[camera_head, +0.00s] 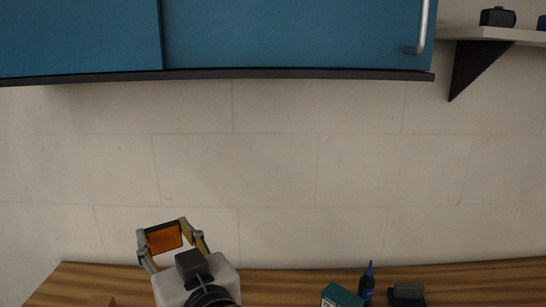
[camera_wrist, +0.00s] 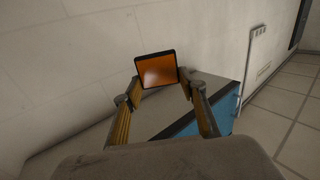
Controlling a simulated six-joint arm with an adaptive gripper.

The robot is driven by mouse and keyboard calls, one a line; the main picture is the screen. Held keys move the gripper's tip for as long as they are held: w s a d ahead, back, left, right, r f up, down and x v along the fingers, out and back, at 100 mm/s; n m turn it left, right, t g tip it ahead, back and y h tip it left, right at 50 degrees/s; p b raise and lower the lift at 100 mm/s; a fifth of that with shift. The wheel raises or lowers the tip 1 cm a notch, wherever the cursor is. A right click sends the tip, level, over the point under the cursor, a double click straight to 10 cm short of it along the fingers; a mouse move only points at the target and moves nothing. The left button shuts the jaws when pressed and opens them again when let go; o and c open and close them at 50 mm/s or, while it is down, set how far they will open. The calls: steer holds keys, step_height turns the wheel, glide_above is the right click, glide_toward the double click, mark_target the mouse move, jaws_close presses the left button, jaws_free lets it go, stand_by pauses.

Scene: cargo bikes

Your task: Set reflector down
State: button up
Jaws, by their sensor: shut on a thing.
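The reflector (camera_head: 164,237) is a flat orange plate with a dark frame. My gripper (camera_head: 166,232) is shut on it, with one finger at each side edge. In the head view it is above the left end of the wooden worktop (camera_head: 280,284), in front of the wall. In the wrist view the reflector (camera_wrist: 158,70) sits upright between the fingertips of my gripper (camera_wrist: 160,88), its orange face toward the camera. I see no surface touching its lower edge.
A green box (camera_head: 341,295), a dark blue bottle (camera_head: 367,282) and a dark block (camera_head: 407,294) stand on the worktop at right. A blue cabinet (camera_head: 290,35) hangs above.

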mark_target(166, 236)
steer(key=s+d+r+n+g+y, duration=0.1)
steer(key=s+d+r, duration=0.1)
steer(key=s, duration=0.3)
steer(key=shift+r+y, duration=0.3)
steer(key=shift+r, duration=0.5)
steer(key=shift+d, duration=0.15)
steer(key=w+d+m+t+h, duration=0.1)
steer(key=w+d+h, duration=0.3)
steer(key=d, duration=0.6)
steer(key=w+d+m+t+h, duration=0.1)
steer(key=w+d+m+h, duration=0.2)
steer(key=d, duration=0.8)
steer(key=w+d+m+t+h, duration=0.2)
steer(key=w+d+m+h, duration=0.1)
steer(key=d, duration=0.8)
steer(key=shift+w+m+h, duration=0.4)
steer(key=shift+w+h, duration=0.4)
steer(key=shift+w, duration=0.1)
